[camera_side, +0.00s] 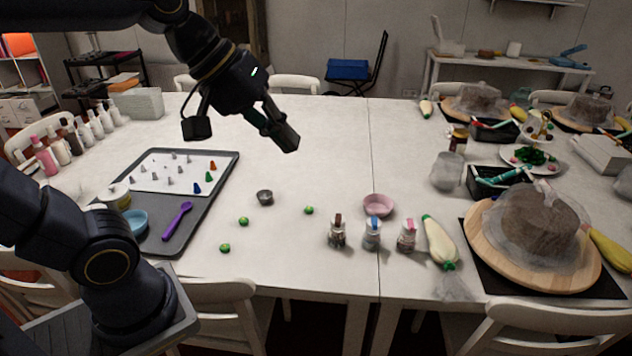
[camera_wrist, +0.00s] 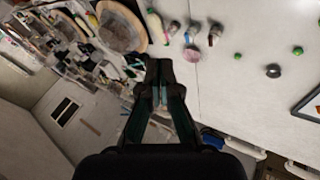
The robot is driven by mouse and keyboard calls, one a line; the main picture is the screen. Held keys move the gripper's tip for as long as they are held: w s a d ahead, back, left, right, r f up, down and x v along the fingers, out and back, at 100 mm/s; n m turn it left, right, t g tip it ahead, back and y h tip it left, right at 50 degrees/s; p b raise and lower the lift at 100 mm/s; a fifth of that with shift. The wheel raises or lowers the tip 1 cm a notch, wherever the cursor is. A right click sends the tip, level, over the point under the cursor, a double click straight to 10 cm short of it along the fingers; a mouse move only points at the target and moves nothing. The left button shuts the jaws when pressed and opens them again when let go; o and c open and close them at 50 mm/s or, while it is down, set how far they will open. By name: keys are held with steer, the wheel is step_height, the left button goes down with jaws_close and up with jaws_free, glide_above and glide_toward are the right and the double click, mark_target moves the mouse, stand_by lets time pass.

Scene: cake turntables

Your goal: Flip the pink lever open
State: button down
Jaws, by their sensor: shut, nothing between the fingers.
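Three small bottles with coloured tops stand in a row near the front of the table in the side view. The right one (camera_side: 407,238) has a pink-red top, which seems to be the pink lever (camera_side: 409,225); its exact position is too small to tell. The middle bottle (camera_side: 372,236) has a blue top and the left bottle (camera_side: 337,236) a brown one. My gripper (camera_side: 287,137) is shut and empty, high above the table, left of and behind the bottles. In the wrist view my gripper (camera_wrist: 160,85) is shut, with the small bottles (camera_wrist: 190,34) beyond its tips.
A pink bowl (camera_side: 378,205) stands behind the bottles. A piping bag (camera_side: 438,240) and a cake on a wooden turntable (camera_side: 480,240) are to their right. A dark cup (camera_side: 265,197) and several green balls lie left. A grey tray (camera_side: 225,168) is farther left.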

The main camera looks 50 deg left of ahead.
steer(key=w+d+n+h, duration=0.1)
steer(key=w+n+h, duration=0.2)
steer(key=w+n, duration=0.85)
steer(key=w+a+f+n, duration=0.1)
steer(key=w+f, duration=0.3)
steer(key=w, duration=0.2)
steer(key=w+a+f, duration=0.2)
steer(key=w+f, duration=0.1)
steer(key=w, duration=0.4)
steer(key=w+a+f+n, duration=0.1)
steer(key=a+f+n, duration=0.1)
steer(key=f, duration=0.9)
steer(key=w+a+f+n+g+h, duration=0.1)
steer(key=w+a+f+n, duration=0.1)
steer(key=f, duration=0.8)
steer(key=a+n, duration=0.1)
steer(key=a, duration=0.1)
steer(key=shift+w+a+f+n, duration=0.3)
steer(key=shift+a+f+n, duration=0.05)
steer(key=shift+a, duration=0.05)
steer(key=shift+d, duration=0.1)
